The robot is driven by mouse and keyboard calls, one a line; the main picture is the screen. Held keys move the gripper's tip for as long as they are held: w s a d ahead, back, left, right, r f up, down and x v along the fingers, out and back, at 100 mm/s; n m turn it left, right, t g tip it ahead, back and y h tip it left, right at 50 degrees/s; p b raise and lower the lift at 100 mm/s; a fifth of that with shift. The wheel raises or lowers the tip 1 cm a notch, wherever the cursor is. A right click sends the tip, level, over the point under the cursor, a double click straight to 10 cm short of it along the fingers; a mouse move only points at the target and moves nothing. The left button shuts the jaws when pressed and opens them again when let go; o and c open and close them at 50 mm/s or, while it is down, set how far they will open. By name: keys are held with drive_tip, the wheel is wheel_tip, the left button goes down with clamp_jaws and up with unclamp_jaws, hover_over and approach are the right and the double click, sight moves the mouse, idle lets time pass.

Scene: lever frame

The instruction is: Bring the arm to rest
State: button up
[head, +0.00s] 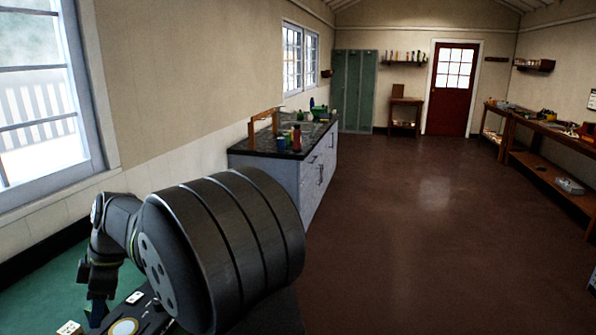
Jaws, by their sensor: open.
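My arm fills the lower left of the head view, bent, with a large dark ribbed housing closest to the camera. My gripper (97,308) hangs at the arm's far end, pointing down over the green worktop (52,288). It is open, and I see nothing between its fingers, though they are small and dark. Just to its right is a black panel (153,318) with a round cream disc (124,327), partly hidden by my arm. I cannot tell whether the gripper touches the panel.
Small white pieces lie near the gripper, one beside the panel (135,297) and one at the bottom edge (69,328). A window wall runs along the left. A grey cabinet (312,181) with bottles on top stands beyond my arm. The brown floor (430,240) is clear.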

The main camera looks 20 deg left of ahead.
drive_tip(key=x, duration=0.8)
drive_tip(key=shift+w+a+f, duration=0.1)
drive_tip(key=shift+w+f, duration=0.2)
drive_tip(key=shift+w, duration=0.25)
drive_tip(key=o, duration=1.2)
wheel_tip(320, 180, up, 15)
drive_tip(key=s+m+t+h, duration=0.1)
drive_tip(key=m+t+h, duration=0.2)
drive_tip(key=m, duration=0.6)
drive_tip(key=f, duration=0.9)
drive_tip(key=shift+s+a+f, duration=0.15)
drive_tip(key=shift+a+f, duration=0.05)
drive_tip(key=shift+a, duration=0.05)
